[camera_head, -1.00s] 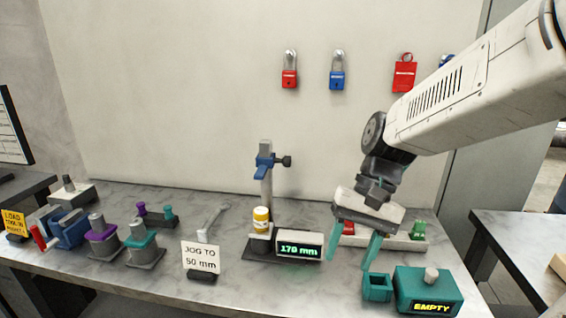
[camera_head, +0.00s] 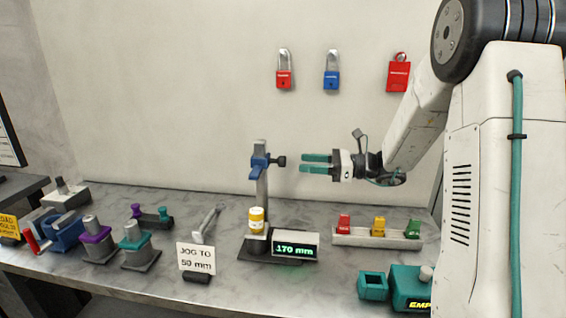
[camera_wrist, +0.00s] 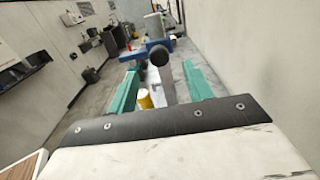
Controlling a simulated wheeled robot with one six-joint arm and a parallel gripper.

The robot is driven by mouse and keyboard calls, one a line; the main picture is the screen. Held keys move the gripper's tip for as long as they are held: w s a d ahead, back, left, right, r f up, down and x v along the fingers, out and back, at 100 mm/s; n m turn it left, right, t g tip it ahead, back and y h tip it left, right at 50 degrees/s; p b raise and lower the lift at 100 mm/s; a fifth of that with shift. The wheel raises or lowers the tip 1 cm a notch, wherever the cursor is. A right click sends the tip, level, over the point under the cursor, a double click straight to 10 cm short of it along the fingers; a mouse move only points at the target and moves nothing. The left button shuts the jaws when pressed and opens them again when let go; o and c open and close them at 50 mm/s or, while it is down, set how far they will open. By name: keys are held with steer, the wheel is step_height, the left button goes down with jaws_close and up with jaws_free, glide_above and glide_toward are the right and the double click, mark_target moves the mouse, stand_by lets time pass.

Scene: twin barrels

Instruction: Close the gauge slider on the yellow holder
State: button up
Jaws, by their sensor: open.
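The height gauge stands upright on the bench, with a blue slider (camera_head: 260,166) near the top of its grey post (camera_head: 263,190) and a dark knob (camera_head: 280,161) on the slider's right. The yellow holder (camera_head: 257,219), a yellow and white cylinder, sits low at the foot of the post, well below the slider. The display (camera_head: 296,245) reads 170 mm. My gripper (camera_head: 316,164) is level with the slider, to its right, with teal fingers open and pointing at the knob. In the wrist view the knob (camera_wrist: 167,59) and slider (camera_wrist: 146,47) show ahead between the fingers.
A sign (camera_head: 196,259) reads "JOG TO 50 mm". A tray (camera_head: 375,237) with red, yellow and green pieces lies right of the gauge. A teal box (camera_head: 408,288) stands at front right. Purple and teal fixtures (camera_head: 97,238) stand left. Padlocks (camera_head: 284,70) hang on the wall.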

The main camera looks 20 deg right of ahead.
mark_target(283, 162)
steer(key=x, duration=0.7)
steer(key=shift+w+a, duration=0.1)
steer(key=shift+a, duration=0.2)
